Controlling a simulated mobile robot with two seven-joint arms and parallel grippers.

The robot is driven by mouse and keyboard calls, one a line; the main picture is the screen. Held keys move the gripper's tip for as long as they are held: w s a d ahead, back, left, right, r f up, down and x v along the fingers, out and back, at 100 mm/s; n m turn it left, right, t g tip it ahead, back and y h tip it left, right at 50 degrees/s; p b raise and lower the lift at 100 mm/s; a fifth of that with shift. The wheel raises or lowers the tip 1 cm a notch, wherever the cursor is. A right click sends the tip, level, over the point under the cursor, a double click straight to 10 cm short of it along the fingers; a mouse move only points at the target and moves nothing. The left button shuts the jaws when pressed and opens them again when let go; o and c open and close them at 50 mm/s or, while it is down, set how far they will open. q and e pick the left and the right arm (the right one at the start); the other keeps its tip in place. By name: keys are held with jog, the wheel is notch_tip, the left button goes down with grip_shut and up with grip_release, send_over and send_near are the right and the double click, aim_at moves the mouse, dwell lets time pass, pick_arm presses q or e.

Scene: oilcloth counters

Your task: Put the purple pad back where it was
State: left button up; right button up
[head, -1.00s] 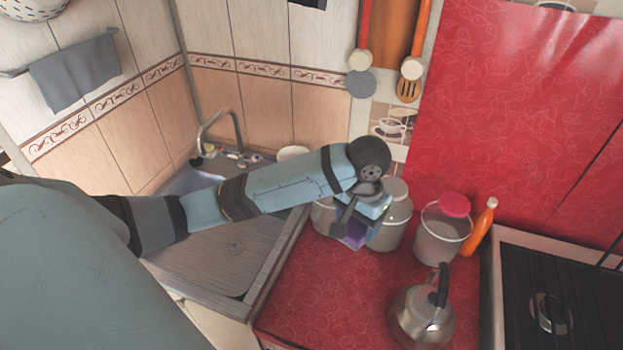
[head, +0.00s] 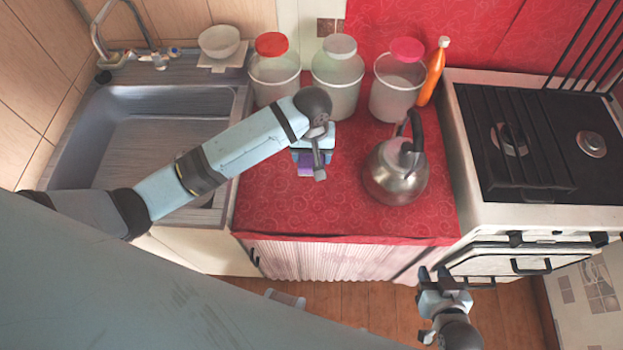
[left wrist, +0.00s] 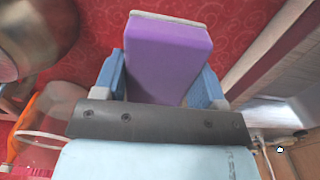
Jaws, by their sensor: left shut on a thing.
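The purple pad (left wrist: 167,60) is a block with a pale layer on its far end. It sits between the blue fingers of my left gripper (left wrist: 165,85) in the left wrist view. In the head view my left gripper (head: 313,160) is over the red counter, in front of the jars, and only a small part of the pad (head: 306,169) shows. The gripper is shut on the pad. My right gripper (head: 443,280) is at the lower right, in front of the counter and stove, with its fingers apart and nothing seen between them.
Three lidded jars (head: 338,82) stand along the back of the red counter (head: 290,208). A kettle (head: 395,172) is right of my left gripper, and an orange bottle (head: 433,72) is behind it. The sink (head: 160,140) is left, the stove (head: 530,150) right. The counter's front left is clear.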

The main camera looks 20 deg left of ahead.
pick_arm(q)
send_over(312, 185)
notch_tip(312, 185, down, 9)
notch_tip(312, 185, down, 3)
jog(key=shift+s+f, duration=0.1)
jog(key=shift+f, duration=0.2)
pick_arm(e)
jog(key=shift+f, duration=0.25)
pick_arm(q)
jog(key=shift+f, duration=0.15)
pick_arm(e)
jog(key=shift+r, duration=0.1)
pick_arm(q)
jog(key=o, duration=0.9)
